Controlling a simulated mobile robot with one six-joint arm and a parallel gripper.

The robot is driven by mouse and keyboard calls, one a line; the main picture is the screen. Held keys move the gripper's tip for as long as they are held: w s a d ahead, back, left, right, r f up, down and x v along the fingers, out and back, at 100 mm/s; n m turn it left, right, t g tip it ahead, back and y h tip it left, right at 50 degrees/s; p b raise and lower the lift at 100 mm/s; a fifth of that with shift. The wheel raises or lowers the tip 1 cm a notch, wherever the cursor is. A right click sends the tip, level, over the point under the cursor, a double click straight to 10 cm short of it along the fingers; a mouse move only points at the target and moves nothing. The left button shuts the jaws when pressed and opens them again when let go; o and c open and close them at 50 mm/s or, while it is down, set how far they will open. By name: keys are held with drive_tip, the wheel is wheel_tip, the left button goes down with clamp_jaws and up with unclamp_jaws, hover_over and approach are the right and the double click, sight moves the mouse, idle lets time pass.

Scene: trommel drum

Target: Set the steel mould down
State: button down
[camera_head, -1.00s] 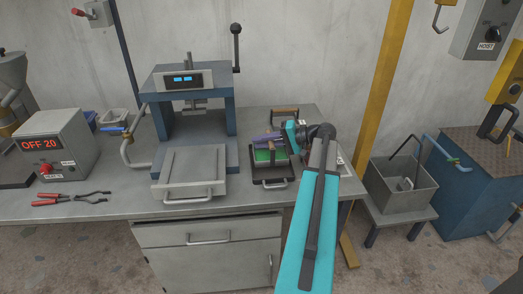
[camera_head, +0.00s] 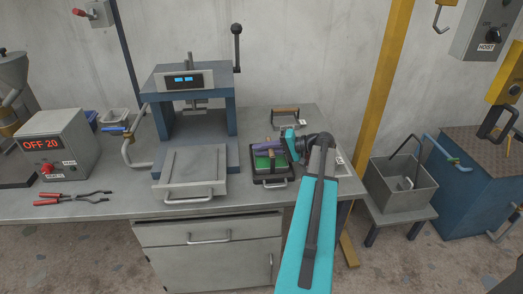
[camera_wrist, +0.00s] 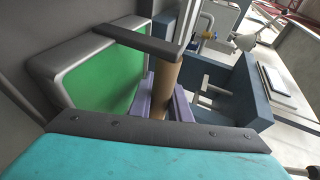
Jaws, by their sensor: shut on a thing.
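The steel mould (camera_head: 262,145) shows as a purple-grey piece. In the wrist view it shows purple side pieces and a round brown handle (camera_wrist: 166,85). My gripper (camera_head: 284,142) is shut on that handle, with a dark finger on each side. The mould is at a dark-rimmed tray with a green surface (camera_head: 264,162), on the right part of the bench. The green surface also shows at the left of the wrist view (camera_wrist: 95,78). The underside of the mould is hidden, so I cannot tell whether it touches the tray.
A blue press (camera_head: 190,110) with a grey plate stands left of the tray. A brown-handled frame (camera_head: 285,117) sits behind the tray. Red-handled tongs (camera_head: 70,199) and a control box (camera_head: 48,148) are farther left. A metal basin (camera_head: 400,187) stands right of the bench.

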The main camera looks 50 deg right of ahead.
drive_tip(key=shift+f, duration=0.1)
drive_tip(key=c, duration=1.7)
unclamp_jaws()
drive_tip(key=shift+o, duration=0.2)
drive_tip(key=shift+r, duration=0.2)
drive_tip(key=p+v, duration=0.1)
drive_tip(key=v, duration=1.1)
drive_tip(key=shift+f, duration=0.15)
